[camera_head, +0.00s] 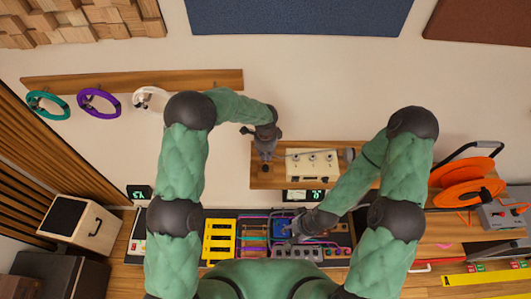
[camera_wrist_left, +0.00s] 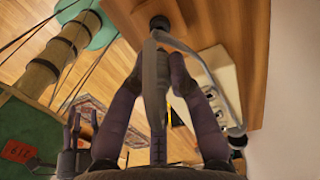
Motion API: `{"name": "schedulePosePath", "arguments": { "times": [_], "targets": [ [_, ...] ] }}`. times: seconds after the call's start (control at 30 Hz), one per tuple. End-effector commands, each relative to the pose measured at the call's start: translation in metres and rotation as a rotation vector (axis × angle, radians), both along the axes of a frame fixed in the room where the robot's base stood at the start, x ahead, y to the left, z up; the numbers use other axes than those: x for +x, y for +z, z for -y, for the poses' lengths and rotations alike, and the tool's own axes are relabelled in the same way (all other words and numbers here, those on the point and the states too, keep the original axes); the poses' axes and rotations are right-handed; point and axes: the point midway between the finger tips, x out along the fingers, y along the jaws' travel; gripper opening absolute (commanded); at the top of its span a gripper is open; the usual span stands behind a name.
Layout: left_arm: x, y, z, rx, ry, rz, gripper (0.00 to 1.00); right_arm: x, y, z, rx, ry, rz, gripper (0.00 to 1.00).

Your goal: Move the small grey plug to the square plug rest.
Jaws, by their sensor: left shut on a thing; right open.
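My left gripper (camera_head: 265,150) is over the left end of the wooden shelf, left of the cream box. In the left wrist view its fingers (camera_wrist_left: 155,75) are closed around a grey piece, which I take to be the small grey plug (camera_wrist_left: 154,90); the fingers partly hide it. A pale grey cable (camera_wrist_left: 200,62) loops from it towards the box. A small dark fitting (camera_wrist_left: 159,22) is on the wood just beyond the fingertips; I cannot tell whether it is the square plug rest. My right gripper (camera_head: 300,228) is open, low over the blue pedal.
The cream box (camera_head: 312,164) with several knobs stands on the wooden shelf (camera_head: 262,183). Below lies a pedal board with a yellow pedal (camera_head: 219,239) and a blue pedal (camera_head: 282,227). An orange cable reel (camera_head: 465,182) stands at right. Coiled cables hang on the wall rail (camera_head: 200,80).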

Motion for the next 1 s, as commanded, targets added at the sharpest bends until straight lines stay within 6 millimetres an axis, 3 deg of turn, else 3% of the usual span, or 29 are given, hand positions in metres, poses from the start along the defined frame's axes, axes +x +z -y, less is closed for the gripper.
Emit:
{"name": "schedulePosePath", "arguments": {
  "times": [1.0],
  "targets": [
    [0.000, -0.044, 0.000, 0.000, 0.000, 0.001, 0.00, 0.000, -0.018, 0.000, 0.000, 0.000, 0.000, 0.46]
  ]
}}
